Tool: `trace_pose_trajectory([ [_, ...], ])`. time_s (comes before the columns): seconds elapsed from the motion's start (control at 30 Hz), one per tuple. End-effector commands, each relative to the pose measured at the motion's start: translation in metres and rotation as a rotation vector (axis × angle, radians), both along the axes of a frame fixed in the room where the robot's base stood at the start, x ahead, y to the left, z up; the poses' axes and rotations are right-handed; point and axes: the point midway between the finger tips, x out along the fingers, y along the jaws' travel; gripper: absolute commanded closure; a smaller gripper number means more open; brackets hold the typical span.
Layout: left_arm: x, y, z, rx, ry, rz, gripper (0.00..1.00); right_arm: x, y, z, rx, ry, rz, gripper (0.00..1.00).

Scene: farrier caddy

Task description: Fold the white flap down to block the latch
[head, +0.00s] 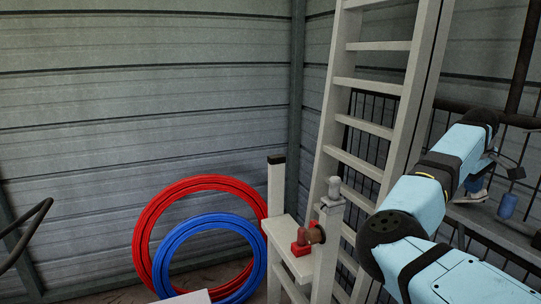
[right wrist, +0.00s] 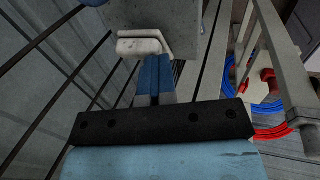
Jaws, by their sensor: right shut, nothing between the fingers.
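The white flap (right wrist: 140,46) shows in the right wrist view as a short rounded white piece beside a grey plate (right wrist: 170,22). In the head view it is a small pale piece (head: 477,197) at the right, partly hidden by my arm. My right gripper (right wrist: 154,68) is shut and empty. Its blue fingers end right at the flap; I cannot tell whether they touch it. In the head view the gripper (head: 474,183) is small and partly hidden. I cannot make out the latch for certain. My left gripper is not in view.
A pale ladder (head: 372,130) leans in the corner, left of my right arm. A pale post stand (head: 290,240) carries a red fitting (head: 302,243). Red (head: 150,225) and blue (head: 170,250) hose coils lean on the wall. Dark bars (right wrist: 60,85) run close by my right gripper.

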Motion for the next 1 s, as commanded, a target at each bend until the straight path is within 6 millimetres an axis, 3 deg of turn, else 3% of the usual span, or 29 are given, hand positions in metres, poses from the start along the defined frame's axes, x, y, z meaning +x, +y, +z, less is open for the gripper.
trace_pose_trajectory([
  [0.03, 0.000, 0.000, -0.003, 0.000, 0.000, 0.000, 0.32, -0.006, -0.010, -0.002, -0.011, -0.001, -0.014, 1.00],
  [0.13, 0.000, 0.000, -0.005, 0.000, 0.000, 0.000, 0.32, -0.010, -0.012, -0.003, -0.012, -0.002, -0.015, 1.00],
  [1.0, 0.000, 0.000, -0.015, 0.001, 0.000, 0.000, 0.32, -0.018, -0.011, -0.012, -0.006, -0.001, -0.007, 1.00],
])
